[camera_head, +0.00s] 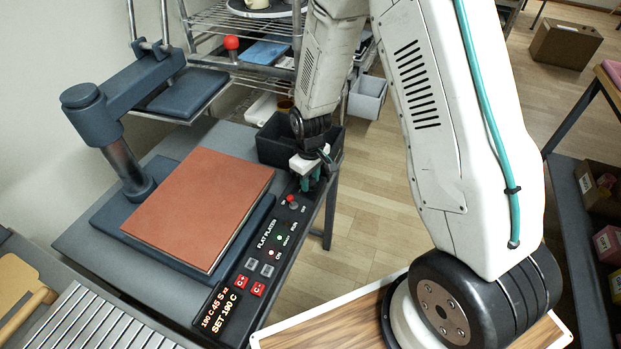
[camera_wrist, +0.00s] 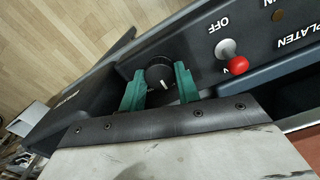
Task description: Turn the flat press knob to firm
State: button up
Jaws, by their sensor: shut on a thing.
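The flat press knob (camera_wrist: 159,72) is a round black dial on the dark control panel (camera_wrist: 262,38) in the wrist view. A small white mark shows near its lower edge. My gripper (camera_wrist: 160,82) has its green fingers on both sides of the knob and is shut on it. In the head view my gripper (camera_head: 312,180) is at the far end of the panel and hides the knob. The flat press (camera_head: 97,224) has a large reddish-brown slab (camera_head: 200,205) on its bed. The knob's setting labels cannot be read.
A red-tipped toggle switch (camera_wrist: 236,65) sits beside the knob. A black bin (camera_head: 272,147) stands just behind my gripper. The press's raised upper plate (camera_head: 187,93) hangs at the back left. A wood-topped surface (camera_head: 330,325) is at the front. Open floor lies right of the press.

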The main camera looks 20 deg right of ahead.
aim_at(310, 181)
jog(key=m, duration=0.4)
jog(key=shift+m, duration=0.4)
jog(key=m, duration=0.4)
jog(key=shift+m, duration=0.4)
jog(key=o, duration=1)
notch_tip(310, 181, up, 8)
jog(key=shift+f, duration=0.1)
